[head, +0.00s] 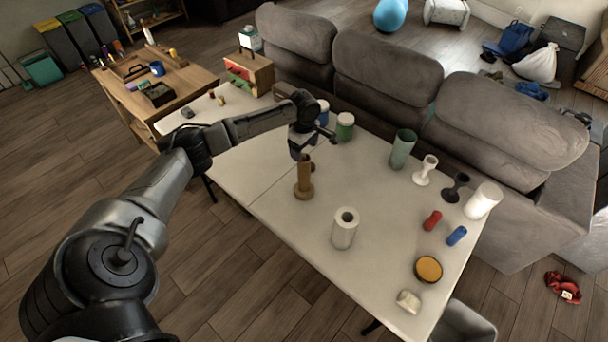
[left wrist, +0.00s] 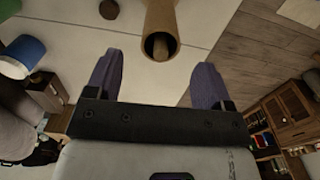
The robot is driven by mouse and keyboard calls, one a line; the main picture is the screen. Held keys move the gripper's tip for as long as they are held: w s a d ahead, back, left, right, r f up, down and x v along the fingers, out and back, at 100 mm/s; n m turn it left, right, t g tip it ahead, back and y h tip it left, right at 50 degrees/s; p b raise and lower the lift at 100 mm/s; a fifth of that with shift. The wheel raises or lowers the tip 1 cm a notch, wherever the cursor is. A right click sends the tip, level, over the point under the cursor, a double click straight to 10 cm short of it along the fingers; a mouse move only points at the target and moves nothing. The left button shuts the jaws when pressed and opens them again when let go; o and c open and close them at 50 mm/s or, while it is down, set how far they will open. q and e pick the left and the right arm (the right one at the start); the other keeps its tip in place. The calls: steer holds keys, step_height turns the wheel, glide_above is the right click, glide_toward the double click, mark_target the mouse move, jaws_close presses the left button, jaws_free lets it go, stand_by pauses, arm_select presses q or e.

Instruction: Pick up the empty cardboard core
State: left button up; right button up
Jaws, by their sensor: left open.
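The brown cardboard core (head: 305,174) stands upright on the white table, on what looks like a round wooden base (head: 303,191). In the left wrist view, the core (left wrist: 159,18) shows its open top end, with a wooden post inside. My left gripper (head: 302,153) is just above the core's top in the head view. Its two dark fingers are spread and empty in the left wrist view (left wrist: 155,75). The core lies beyond the fingertips, roughly in line with the gap, apart from both. My right gripper is not in view.
A white paper roll (head: 344,232) stands to the right of the core on the white table (head: 275,215). A green cylinder (head: 402,149), white and black spool-shaped pieces, and red and blue cylinders are farther right. Lidded jars (head: 345,127) stand behind. The grey sofa (head: 388,75) borders the far side.

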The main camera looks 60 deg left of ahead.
mark_target(304, 155)
arm_select(q)
steer(key=shift+f+b, duration=0.45)
steer(key=shift+f, duration=2.55)
steer(key=c, duration=1.2)
